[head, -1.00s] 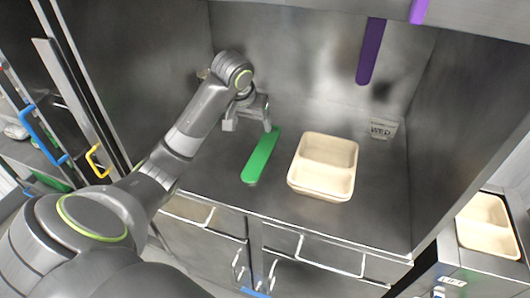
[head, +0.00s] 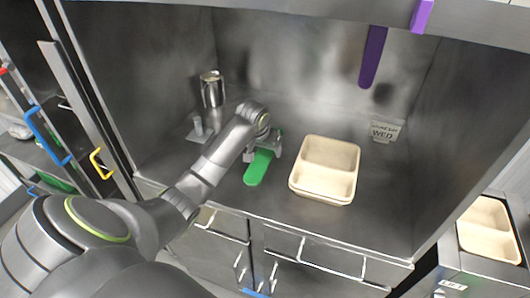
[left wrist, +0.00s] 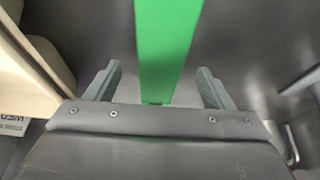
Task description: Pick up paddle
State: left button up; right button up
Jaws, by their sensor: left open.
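The green paddle (head: 258,170) lies on the metal counter, left of the beige tray. My left gripper (head: 263,154) is open over the paddle's far part and hides some of it. In the left wrist view the paddle (left wrist: 168,45) runs between the two spread fingers of the left gripper (left wrist: 158,84), with a gap on each side. I cannot tell how high the fingertips are above the counter. My right gripper is not in view.
A beige divided tray (head: 322,190) stands just right of the paddle. A metal canister (head: 212,90) and a small pale item (head: 198,127) stand back left. Another tray (head: 487,235) sits lower right.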

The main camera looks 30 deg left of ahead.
pick_arm(q)
jog(key=shift+x, duration=0.8)
